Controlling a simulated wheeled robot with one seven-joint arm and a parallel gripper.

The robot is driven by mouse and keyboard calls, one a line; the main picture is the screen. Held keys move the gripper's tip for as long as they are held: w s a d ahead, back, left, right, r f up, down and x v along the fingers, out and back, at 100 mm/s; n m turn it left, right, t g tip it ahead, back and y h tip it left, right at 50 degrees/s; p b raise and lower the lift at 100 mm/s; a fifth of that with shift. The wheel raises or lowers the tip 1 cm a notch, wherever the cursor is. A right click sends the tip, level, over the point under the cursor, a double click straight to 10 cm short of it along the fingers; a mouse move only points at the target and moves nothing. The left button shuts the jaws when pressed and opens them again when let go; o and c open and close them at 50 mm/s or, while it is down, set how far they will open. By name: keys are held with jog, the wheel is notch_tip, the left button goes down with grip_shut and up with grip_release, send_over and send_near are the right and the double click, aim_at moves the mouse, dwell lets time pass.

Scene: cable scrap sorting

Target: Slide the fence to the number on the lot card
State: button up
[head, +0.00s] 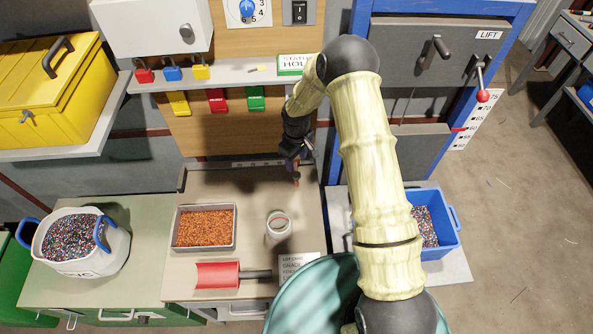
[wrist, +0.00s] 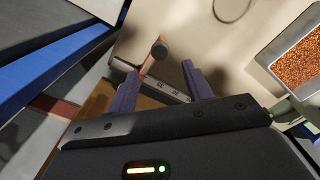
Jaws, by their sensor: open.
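My gripper (head: 291,157) is over the back of the bench, at the right end of a numbered scale strip (head: 258,163). In the wrist view its two purple fingers (wrist: 158,80) are open and apart. The scale numbers are also unclear.
A tray of copper granules (head: 236,228), a clear jar (head: 279,226) and a red scoop (head: 218,275) stand on the bench. A white tub (head: 112,257) is at left. A blue bin (head: 447,235) is at right, partly behind my arm. The bench's back middle is clear.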

aim_at(296, 174)
jog(key=shift+f, duration=0.15)
jog(key=shift+f+p, duration=1.1)
jog(key=shift+f, duration=2.5)
grip_shut()
